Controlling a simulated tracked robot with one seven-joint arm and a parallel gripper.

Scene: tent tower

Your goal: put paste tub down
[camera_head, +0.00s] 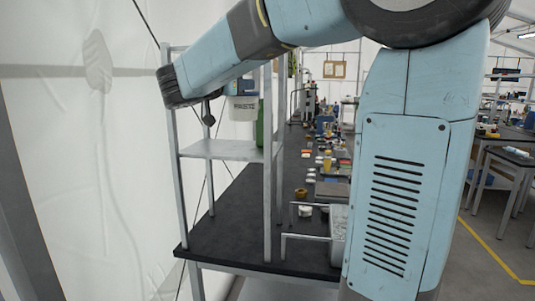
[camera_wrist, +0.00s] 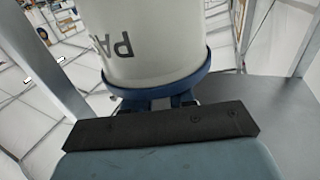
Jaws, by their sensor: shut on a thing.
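The paste tub (camera_head: 243,108) is a white tub with a blue lid and dark lettering. In the head view it is upright, in front of the arm's far end and above the light grey shelf (camera_head: 205,149). A gap shows between its base and the shelf. In the wrist view the tub (camera_wrist: 150,45) fills the top middle, its blue rim toward me. My gripper (camera_wrist: 172,101) is shut on the tub at that rim. The fingertips are mostly hidden by the rim and the dark gripper body. The arm hides the gripper in the head view.
A green bottle (camera_head: 260,125) stands close to the right of the tub, near a shelf post (camera_head: 267,190). Other metal posts frame the shelf. Below is a dark bench top (camera_head: 235,215) with a clear front part. Several small items and a grey bin (camera_head: 338,222) are farther right.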

